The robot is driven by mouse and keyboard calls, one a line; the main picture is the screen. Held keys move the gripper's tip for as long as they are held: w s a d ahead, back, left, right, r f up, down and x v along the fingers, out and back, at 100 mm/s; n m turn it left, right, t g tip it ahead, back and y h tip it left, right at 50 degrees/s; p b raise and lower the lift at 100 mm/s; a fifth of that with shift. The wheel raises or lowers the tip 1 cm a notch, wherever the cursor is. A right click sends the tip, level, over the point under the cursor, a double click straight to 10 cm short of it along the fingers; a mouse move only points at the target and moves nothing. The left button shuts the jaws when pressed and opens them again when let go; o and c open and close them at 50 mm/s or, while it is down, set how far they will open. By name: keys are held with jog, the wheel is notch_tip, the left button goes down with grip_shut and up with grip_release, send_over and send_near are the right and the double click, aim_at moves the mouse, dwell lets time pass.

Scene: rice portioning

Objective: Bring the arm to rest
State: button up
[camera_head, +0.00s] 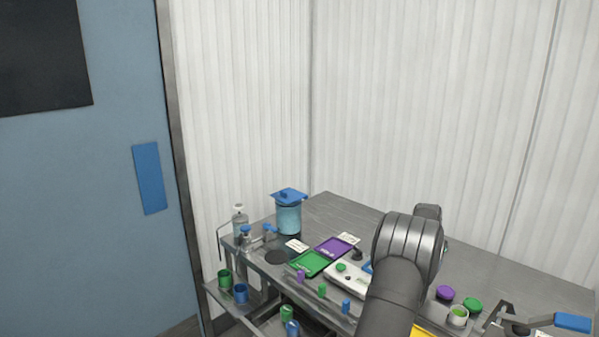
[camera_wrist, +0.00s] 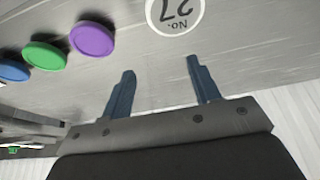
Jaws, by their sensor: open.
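My gripper (camera_wrist: 162,92) shows in the wrist view with its two blue-grey fingers spread apart and nothing between them. It is above the grey metal table (camera_wrist: 245,50). A round white label marked "No. 27" (camera_wrist: 174,14) lies beyond the fingertips. In the head view my dark arm (camera_head: 392,290) rises over the table's front right part and hides some of the things behind it. The gripper itself is hidden there.
Purple (camera_wrist: 92,40), green (camera_wrist: 45,56) and blue (camera_wrist: 12,71) round lids lie left of the fingers. In the head view, a blue-lidded container (camera_head: 288,218), green tray (camera_head: 313,263), purple tray (camera_head: 333,246) and a small cup (camera_head: 458,316) stand on the table. The back of the table is clear.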

jog(key=shift+s+f, duration=0.1)
jog(key=shift+f, duration=1.25)
